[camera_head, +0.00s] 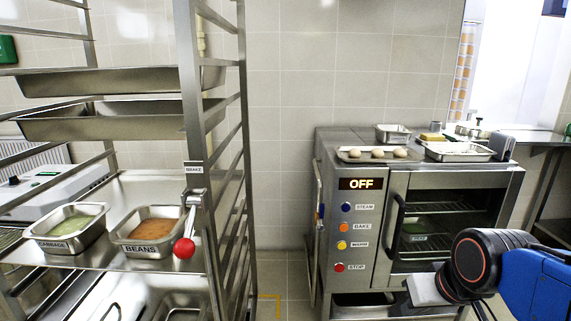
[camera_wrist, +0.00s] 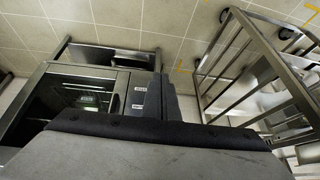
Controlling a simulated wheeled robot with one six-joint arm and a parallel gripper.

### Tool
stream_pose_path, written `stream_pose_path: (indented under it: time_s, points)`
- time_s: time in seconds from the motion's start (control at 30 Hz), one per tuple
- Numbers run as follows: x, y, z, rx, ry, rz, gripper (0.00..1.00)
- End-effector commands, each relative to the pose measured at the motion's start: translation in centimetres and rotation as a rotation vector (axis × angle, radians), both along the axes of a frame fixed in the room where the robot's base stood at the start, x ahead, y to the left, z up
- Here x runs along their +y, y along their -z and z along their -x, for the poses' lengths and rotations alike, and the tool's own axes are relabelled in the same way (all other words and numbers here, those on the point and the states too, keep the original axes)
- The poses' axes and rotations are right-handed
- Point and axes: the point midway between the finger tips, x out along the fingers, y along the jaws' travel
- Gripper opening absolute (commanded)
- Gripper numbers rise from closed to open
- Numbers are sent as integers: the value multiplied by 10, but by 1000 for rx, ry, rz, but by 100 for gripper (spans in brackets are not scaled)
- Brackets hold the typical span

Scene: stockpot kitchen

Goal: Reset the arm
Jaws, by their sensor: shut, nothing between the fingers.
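My arm shows at the lower right of the head view, in front of the oven's lower right side. My gripper (camera_wrist: 157,100) shows in the wrist view as dark fingers close together, with nothing between them. It is clear of the oven and the rack. The steel oven (camera_head: 352,210) stands right of centre in the head view, its door shut and its display reading OFF. The oven also shows at the left of the wrist view (camera_wrist: 95,60).
A tall steel rack (camera_head: 190,100) stands at the left, with trays, a pan labelled BEANS (camera_head: 150,244), a cabbage pan (camera_head: 60,240) and a red-knobbed brake lever (camera_head: 184,248). A tray with dough balls (camera_head: 347,157) sits on the oven. Floor between rack and oven is clear.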

Motion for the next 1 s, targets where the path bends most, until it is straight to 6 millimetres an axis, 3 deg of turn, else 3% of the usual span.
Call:
stream_pose_path:
  time_s: [0.1,0.3,1.0]
  points:
    - [-14,0,30,32,24,34,0]
    - [-26,2,55,65,46,66,0]
    - [-27,2,57,69,47,69,0]
